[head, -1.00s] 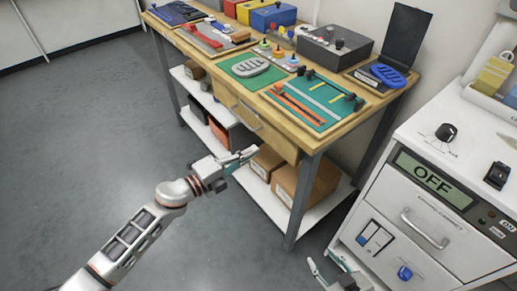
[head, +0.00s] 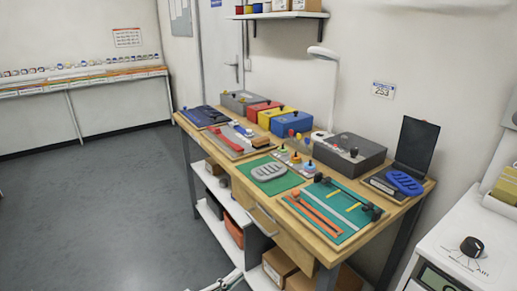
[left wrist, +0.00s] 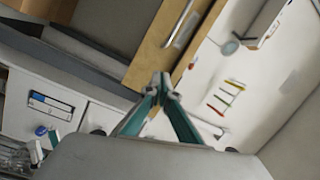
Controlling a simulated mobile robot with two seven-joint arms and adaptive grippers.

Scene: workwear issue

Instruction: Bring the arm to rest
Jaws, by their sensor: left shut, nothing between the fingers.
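My left gripper (head: 228,283) just shows at the bottom edge of the head view, low in front of the workbench (head: 262,222). In the left wrist view its teal fingers (left wrist: 160,80) meet at the tips, shut with nothing between them. The bench's wooden drawer with a bar handle lies beyond the fingertips in that view. The rest of my left arm is out of the head view. What looks like my right gripper (left wrist: 40,148) shows in part at the lower left of the left wrist view; its jaws are unclear.
The bench carries a green mat (head: 292,184) with a grey sole shape, coloured boxes, a grey control box (head: 345,155) and a blue clamp-like piece (head: 404,182). A white cabinet (head: 440,245) stands at the right. The floor (head: 90,210) at left is clear.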

